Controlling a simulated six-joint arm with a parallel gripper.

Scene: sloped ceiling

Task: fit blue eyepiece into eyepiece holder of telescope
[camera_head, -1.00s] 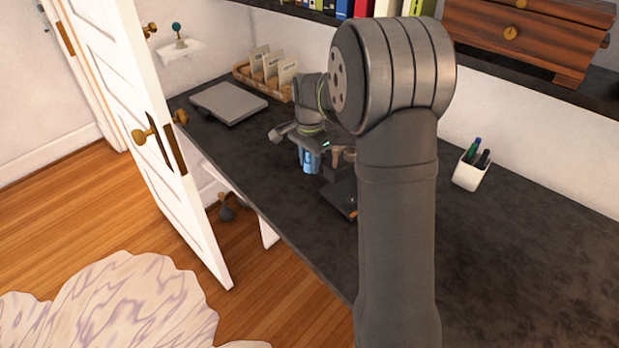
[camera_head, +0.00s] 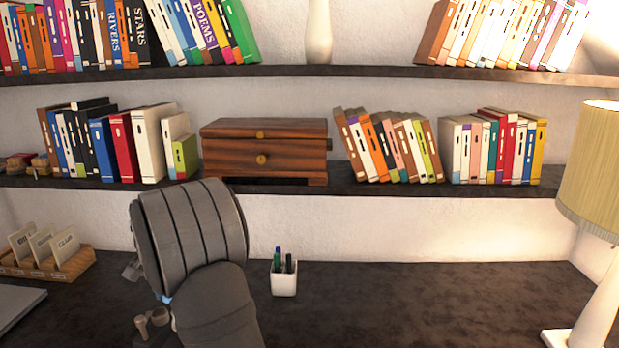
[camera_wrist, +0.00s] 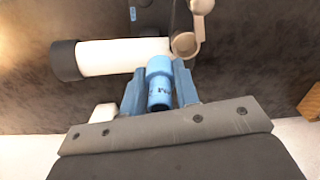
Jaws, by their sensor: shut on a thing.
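In the wrist view, the blue eyepiece (camera_wrist: 160,94), a small cylinder with dark lettering, sits between the two blue fingers of my gripper (camera_wrist: 159,84), which is shut on it. The telescope (camera_wrist: 108,58) is a white tube with a dark end, lying across the view just beyond the fingertips. A grey-tan ring-shaped part (camera_wrist: 185,45), which looks like the eyepiece holder, is just beyond and right of the eyepiece. The eyepiece appears outside the ring; whether they touch I cannot tell. In the head view my arm hides most of this; only tan-grey telescope parts (camera_head: 152,318) show.
A white pen cup (camera_head: 284,281) stands on the dark desk (camera_head: 400,300) right of my arm. A card box (camera_head: 75,266) and a grey flat slab (camera_head: 15,305) are at left, a lamp (camera_head: 590,210) at right. Shelves with books and a wooden chest (camera_head: 264,150) hang above.

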